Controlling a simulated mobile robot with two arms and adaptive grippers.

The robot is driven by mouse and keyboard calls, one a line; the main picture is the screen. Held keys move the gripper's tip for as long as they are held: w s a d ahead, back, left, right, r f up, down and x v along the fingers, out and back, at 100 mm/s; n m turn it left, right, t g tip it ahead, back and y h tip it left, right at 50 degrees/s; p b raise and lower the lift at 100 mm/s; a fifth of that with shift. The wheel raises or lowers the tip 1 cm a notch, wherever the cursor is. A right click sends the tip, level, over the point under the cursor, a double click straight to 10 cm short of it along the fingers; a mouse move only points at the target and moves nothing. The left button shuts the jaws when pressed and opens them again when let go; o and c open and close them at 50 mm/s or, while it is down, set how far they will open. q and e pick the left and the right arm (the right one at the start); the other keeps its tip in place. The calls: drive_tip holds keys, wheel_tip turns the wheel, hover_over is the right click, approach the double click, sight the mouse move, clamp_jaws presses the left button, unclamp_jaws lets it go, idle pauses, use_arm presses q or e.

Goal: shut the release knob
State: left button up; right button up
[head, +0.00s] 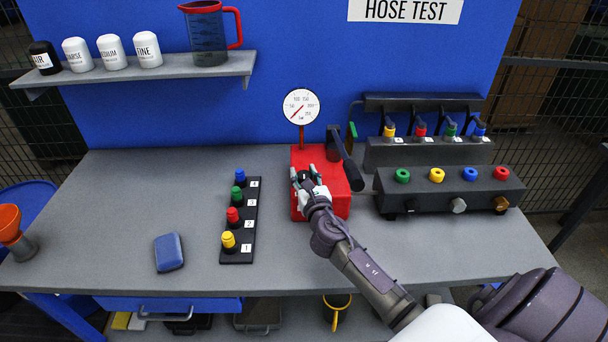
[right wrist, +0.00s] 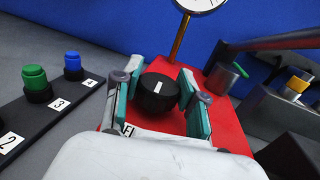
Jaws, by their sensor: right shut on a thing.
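The release knob (right wrist: 158,92) is a round black knob with a white mark, on top of the red pump box (head: 338,207). In the right wrist view the knob sits between the two teal-padded fingers of my right gripper (right wrist: 155,98). My right gripper also shows in the head view (head: 307,178), over the front left of the red box, and is shut on the knob. A label beside the knob is partly hidden by the gripper. My left gripper is not in view.
A black lever (head: 345,158) and a gauge (head: 301,106) rise from the red box. A black strip with coloured plugs (head: 240,220) stands to its left, a block with coloured rings (head: 450,188) to its right. A blue sponge (head: 169,252) lies at front left.

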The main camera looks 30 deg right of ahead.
drive_tip(key=shift+c, duration=0.5)
